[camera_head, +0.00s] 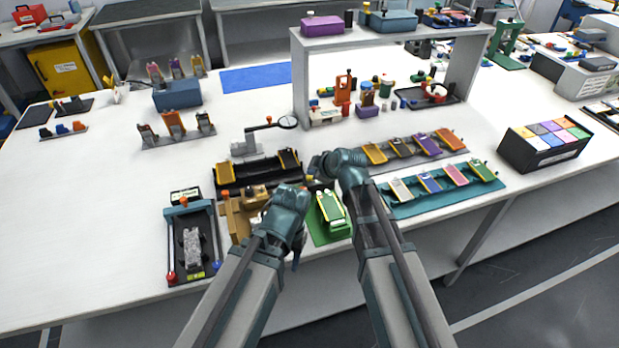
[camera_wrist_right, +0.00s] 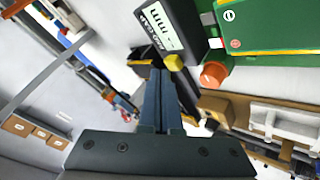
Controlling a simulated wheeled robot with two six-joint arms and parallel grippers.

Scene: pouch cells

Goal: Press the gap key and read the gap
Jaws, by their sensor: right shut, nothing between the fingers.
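A dark gauge box (camera_wrist_right: 160,30) with a white label reading "mm" shows at the top of the right wrist view. A yellow button (camera_wrist_right: 173,62), which looks like the gap key, sits at its lower end. My right gripper (camera_wrist_right: 157,82) is shut and empty, with its tips just beside the button; I cannot tell whether they touch it. In the head view my right gripper (camera_head: 314,168) is behind the green fixture (camera_head: 331,216) and hides most of the gauge. My left gripper is by the tan fixture (camera_head: 238,216); its fingers are mostly hidden behind my left arm.
An orange knob (camera_wrist_right: 213,73) stands close to the button. A black tray with a blue crossbar (camera_head: 190,209) holds a grey block at the left. A black rack (camera_head: 257,173) lies behind the tan fixture, and a teal tray (camera_head: 440,198) lies to the right.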

